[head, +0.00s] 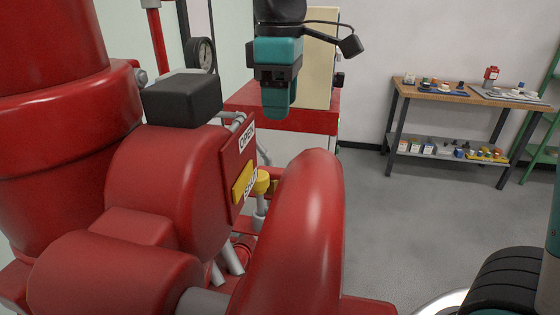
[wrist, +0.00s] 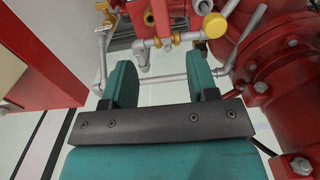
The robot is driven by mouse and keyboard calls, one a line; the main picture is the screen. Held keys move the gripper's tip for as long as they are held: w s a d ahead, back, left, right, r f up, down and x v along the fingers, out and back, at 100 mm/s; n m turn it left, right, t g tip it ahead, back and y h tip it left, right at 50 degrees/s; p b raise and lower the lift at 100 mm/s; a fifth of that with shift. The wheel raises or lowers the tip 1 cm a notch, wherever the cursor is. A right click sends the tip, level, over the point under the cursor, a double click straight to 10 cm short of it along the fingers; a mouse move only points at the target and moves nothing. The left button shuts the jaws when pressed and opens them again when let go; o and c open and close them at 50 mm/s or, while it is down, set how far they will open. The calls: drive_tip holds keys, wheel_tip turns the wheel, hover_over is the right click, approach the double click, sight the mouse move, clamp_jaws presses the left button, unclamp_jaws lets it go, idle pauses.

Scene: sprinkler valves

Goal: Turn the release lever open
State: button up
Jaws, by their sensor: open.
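The red valve body (head: 165,185) fills the left of the head view. Its side plate (head: 232,165) carries OPEN and SHUT labels, with a yellow lever-like part (head: 243,180) beside SHUT. A round yellow knob (head: 262,182) sits just right of it; a yellow knob also shows at the top of the wrist view (wrist: 215,25). I cannot tell for sure which yellow part is the release lever. My gripper (head: 278,108) hangs above and behind the plate, apart from it. In the wrist view my gripper (wrist: 160,80) is open and empty, with thin grey pipes beyond the fingers.
Large red pipes (head: 310,235) stand in front and at left. A black box (head: 182,98) sits on the valve, with a gauge (head: 203,55) behind. A red stand with a cream panel (head: 320,60) is behind my gripper. A workbench (head: 440,92) stands far right; the floor before it is clear.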

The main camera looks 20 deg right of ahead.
sight(281, 170)
wheel_tip(281, 170, down, 13)
drive_tip(key=shift+s+r+p, duration=0.1)
drive_tip(key=shift+r+p, duration=0.05)
drive_tip(key=shift+p, duration=0.55)
clamp_jaws()
